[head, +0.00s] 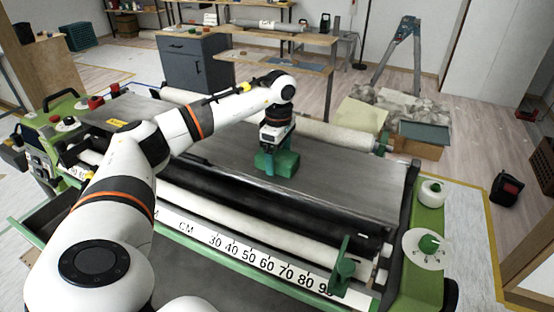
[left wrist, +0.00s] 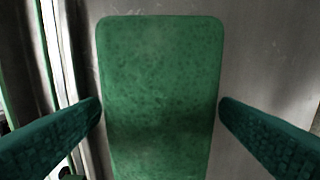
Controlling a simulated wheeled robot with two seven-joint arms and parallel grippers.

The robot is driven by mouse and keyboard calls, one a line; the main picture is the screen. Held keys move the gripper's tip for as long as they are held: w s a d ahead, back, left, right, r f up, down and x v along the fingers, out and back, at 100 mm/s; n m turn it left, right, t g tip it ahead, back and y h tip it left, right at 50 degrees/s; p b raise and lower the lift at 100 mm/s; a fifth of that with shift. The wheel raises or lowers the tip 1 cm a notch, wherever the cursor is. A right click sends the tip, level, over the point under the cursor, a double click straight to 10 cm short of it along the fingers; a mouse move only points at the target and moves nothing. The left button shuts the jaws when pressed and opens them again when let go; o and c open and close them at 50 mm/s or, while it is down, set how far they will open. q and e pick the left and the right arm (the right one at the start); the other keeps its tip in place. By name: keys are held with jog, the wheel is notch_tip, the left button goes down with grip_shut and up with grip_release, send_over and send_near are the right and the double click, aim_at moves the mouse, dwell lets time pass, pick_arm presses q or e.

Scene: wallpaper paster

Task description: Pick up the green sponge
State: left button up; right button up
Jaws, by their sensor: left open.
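The green sponge (head: 287,163) lies flat on the grey metal top (head: 345,185) of the wallpaper pasting machine. In the left wrist view the sponge (left wrist: 160,85) is a rounded green block that fills the middle of the picture. My left gripper (head: 275,165) is right over it in the head view. In the left wrist view the dark green fingers of my left gripper (left wrist: 160,112) are spread, one on each side of the sponge, close to its edges. I cannot tell whether they touch it. The lower end of the sponge runs out of that view. My right gripper does not show.
Rollers and a centimetre scale (head: 255,258) run along the machine's near side. A green lever (head: 342,270) stands near the scale's right end. A green side panel with a knob (head: 428,243) bounds the right. The metal top right of the sponge is clear.

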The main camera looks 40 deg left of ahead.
aim_at(279, 154)
pick_arm(q)
jog(key=c, duration=1)
notch_tip(279, 154, up, 10)
jog(key=shift+r+b, duration=0.1)
jog(key=shift+b, duration=0.3)
jog(key=shift+c, duration=0.3)
